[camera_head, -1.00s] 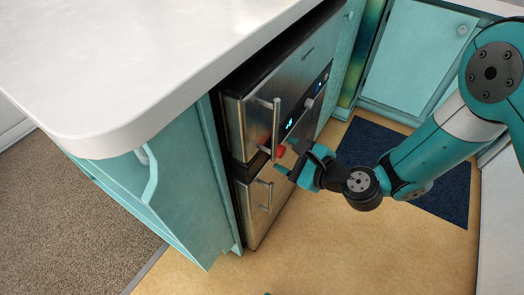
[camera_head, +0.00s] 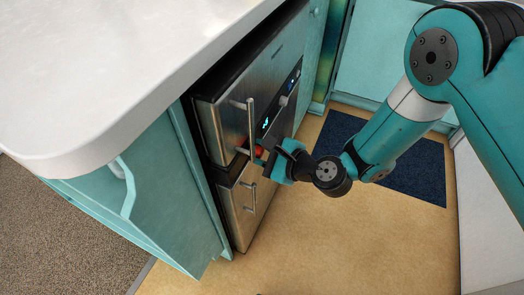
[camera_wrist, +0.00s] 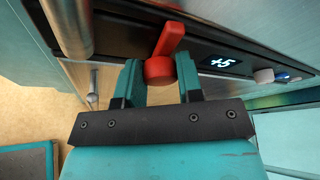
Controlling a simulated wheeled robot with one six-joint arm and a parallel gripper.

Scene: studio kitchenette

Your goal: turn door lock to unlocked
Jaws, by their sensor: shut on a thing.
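The red door lock (camera_wrist: 160,70) is a round knob with a flat lever on the oven's dark front strip. In the wrist view its lever points up and slightly right. In the head view the lock (camera_head: 258,150) is partly hidden by my gripper (camera_head: 266,160). In the wrist view, my gripper (camera_wrist: 159,82) has one teal finger on each side of the round knob and is shut on it.
The steel appliance (camera_head: 230,115) has a vertical handle (camera_head: 251,130) just left of the lock and a lower handle (camera_head: 252,196).

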